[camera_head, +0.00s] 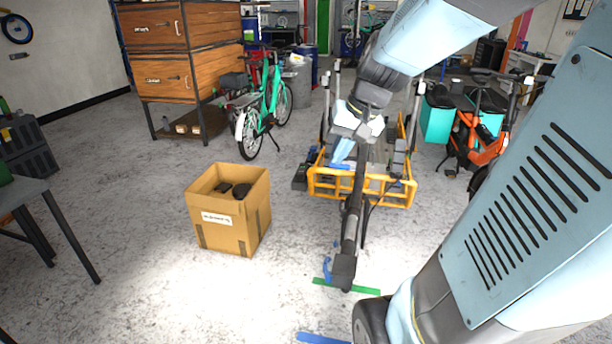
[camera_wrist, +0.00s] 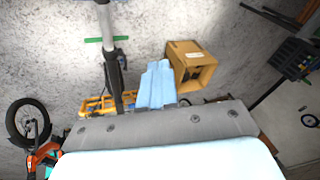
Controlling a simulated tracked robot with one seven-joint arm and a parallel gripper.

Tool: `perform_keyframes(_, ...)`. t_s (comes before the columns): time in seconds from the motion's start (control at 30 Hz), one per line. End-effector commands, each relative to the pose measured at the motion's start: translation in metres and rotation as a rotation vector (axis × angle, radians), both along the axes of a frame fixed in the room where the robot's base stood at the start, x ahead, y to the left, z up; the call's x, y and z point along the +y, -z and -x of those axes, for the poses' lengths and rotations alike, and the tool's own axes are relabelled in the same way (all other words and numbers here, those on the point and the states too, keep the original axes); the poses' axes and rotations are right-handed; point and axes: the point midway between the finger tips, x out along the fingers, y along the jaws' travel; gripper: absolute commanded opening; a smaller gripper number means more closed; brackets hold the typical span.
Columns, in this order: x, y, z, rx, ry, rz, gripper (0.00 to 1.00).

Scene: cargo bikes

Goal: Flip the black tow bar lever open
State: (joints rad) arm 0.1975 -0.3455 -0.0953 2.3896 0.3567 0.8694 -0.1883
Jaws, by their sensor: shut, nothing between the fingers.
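The black tow bar (camera_head: 350,225) runs forward from a yellow-framed trailer (camera_head: 362,187) down to a dark coupling end (camera_head: 343,270) near a green floor strip. A small blue part shows beside that end. In the wrist view the tow bar (camera_wrist: 113,75) runs from the top edge down past the left side of my fingers. I cannot clearly tell the black lever apart from the other dark parts of the bar. My gripper (camera_head: 339,158) has light blue fingers, shut and empty, above the trailer end of the bar. In the wrist view its fingers (camera_wrist: 157,72) are together, apart from the bar in the picture.
A cardboard box (camera_head: 228,215) with dark items stands left of the tow bar. A green bike (camera_head: 263,115) and a wooden drawer unit (camera_head: 162,65) stand behind it. An orange cargo bike (camera_head: 485,140) is at the right. A table (camera_head: 30,190) is at the left edge.

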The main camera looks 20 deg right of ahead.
Motion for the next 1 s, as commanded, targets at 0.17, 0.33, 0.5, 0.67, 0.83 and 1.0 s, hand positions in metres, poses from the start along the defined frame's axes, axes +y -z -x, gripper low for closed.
perform_keyframes(0.17,-0.038,0.028,-0.032,0.044,0.11,-0.099,0.0)
perform_keyframes(0.33,-0.079,0.058,-0.058,0.068,0.222,-0.18,0.0)
perform_keyframes(0.5,-0.124,0.092,-0.075,0.083,0.336,-0.246,0.0)
perform_keyframes(0.67,-0.158,0.119,-0.083,0.089,0.42,-0.286,0.0)
perform_keyframes(0.83,-0.178,0.134,-0.085,0.09,0.466,-0.304,0.0)
perform_keyframes(1.0,-0.182,0.137,-0.086,0.089,0.477,-0.309,0.0)
